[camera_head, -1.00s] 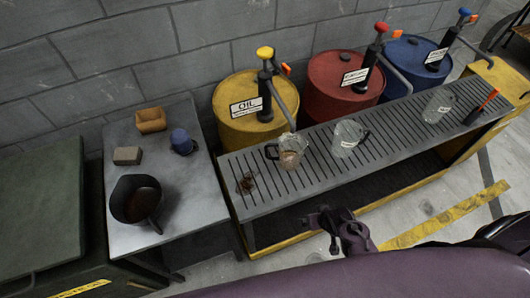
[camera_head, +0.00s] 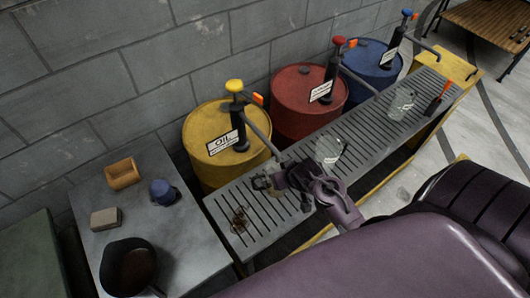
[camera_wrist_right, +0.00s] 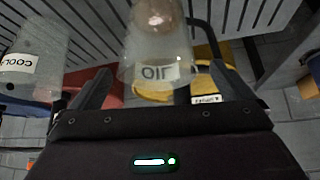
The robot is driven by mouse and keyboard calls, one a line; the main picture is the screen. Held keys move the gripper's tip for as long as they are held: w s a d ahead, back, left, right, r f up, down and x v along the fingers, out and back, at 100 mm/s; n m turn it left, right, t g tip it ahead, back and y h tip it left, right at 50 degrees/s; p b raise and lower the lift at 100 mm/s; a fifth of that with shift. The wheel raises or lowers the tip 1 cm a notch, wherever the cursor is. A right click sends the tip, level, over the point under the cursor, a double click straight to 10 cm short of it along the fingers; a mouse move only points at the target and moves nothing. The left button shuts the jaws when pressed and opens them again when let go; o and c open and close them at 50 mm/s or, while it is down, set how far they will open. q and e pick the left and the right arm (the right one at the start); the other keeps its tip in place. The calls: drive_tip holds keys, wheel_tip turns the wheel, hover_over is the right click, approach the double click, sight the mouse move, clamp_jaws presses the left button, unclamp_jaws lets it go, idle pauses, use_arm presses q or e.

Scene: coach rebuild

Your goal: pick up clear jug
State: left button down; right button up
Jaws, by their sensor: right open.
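The clear jug with a dark handle and an OIL label stands on the slatted bench; in the head view it is mostly hidden behind my right gripper (camera_head: 285,180). In the right wrist view the clear jug (camera_wrist_right: 158,45) lies ahead of and partly between the fingers of my right gripper (camera_wrist_right: 165,82), with brownish contents. The gripper is open, and I cannot tell whether a finger touches the jug. A second clear jug (camera_head: 330,150) stands just to the right, and a third clear jug (camera_head: 400,104) farther right. My left gripper is not in view.
Yellow (camera_head: 205,150), red (camera_head: 290,105) and blue (camera_head: 375,65) drums with pumps stand behind the slatted bench (camera_head: 225,205). A dark stain (camera_head: 240,220) marks its left end. A grey table (camera_head: 185,235) at left holds a black pot (camera_head: 128,268), blue cup (camera_head: 162,191) and blocks.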

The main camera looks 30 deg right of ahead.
drive_tip(key=x, duration=0.4)
drive_tip(key=p+x, duration=0.1)
drive_tip(key=x, duration=0.1)
drive_tip(key=shift+s+f, duration=0.2)
drive_tip(key=shift+s, duration=0.05)
drive_tip(key=shift+w+d+f, duration=0.1)
drive_tip(key=shift+w+f, duration=0.05)
drive_tip(key=shift+f, duration=0.2)
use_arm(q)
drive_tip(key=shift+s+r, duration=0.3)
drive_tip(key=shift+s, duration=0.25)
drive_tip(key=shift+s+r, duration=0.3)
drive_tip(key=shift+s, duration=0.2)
use_arm(e)
drive_tip(key=c, duration=1.1)
drive_tip(key=shift+o, duration=0.2)
drive_tip(key=shift+v, duration=0.95)
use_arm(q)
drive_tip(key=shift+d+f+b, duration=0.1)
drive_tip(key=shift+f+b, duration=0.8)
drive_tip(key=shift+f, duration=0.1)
use_arm(e)
drive_tip(key=s+a+r, duration=0.1)
drive_tip(key=s+r, duration=0.5)
drive_tip(key=s, duration=0.6)
drive_tip(key=shift+s+a+r, duration=0.2)
drive_tip(key=shift+s+a, duration=0.1)
